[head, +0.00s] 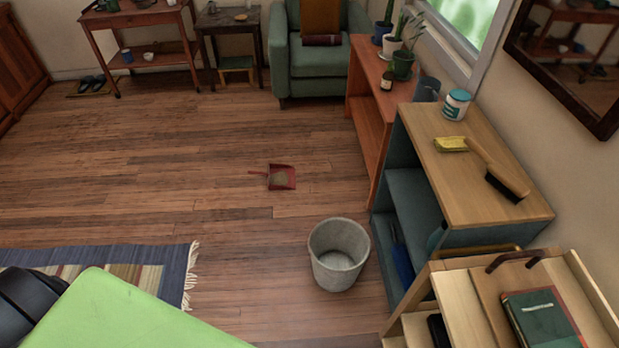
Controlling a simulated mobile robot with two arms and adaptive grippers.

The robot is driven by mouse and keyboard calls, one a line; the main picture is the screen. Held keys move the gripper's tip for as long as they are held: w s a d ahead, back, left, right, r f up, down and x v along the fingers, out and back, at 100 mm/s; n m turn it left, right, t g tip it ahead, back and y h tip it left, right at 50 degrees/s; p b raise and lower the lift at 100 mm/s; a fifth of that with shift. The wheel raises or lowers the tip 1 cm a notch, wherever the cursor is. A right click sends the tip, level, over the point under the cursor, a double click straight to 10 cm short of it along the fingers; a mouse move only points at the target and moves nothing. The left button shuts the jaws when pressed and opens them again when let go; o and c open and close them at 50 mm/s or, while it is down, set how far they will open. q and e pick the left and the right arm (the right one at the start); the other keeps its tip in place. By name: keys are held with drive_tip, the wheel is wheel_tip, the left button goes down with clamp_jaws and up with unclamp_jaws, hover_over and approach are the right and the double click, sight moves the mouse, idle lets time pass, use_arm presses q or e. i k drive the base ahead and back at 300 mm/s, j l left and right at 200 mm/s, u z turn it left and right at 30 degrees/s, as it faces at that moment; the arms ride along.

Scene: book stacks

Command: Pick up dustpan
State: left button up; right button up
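A small red dustpan (282,177) lies flat on the wooden floor near the middle of the head view. Its short handle points left, and a greyish patch shows in its pan. The floor right around it is bare. Neither of my grippers shows in this view, so I cannot see whether they are open or shut.
A grey bucket (338,254) stands on the floor in front of the dustpan, to its right. A low shelf (470,190) with a brush (508,185) on top lines the right side. A striped rug (150,268) and a green surface (120,315) fill the lower left.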

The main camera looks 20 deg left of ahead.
sight(280, 177)
drive_tip(key=i+j+z, duration=0.15)
drive_tip(key=j+z, duration=0.3)
drive_tip(key=i+j+z, duration=0.1)
drive_tip(key=j+z, duration=0.2)
drive_tip(key=z, duration=0.15)
drive_tip(key=j+z, duration=0.45)
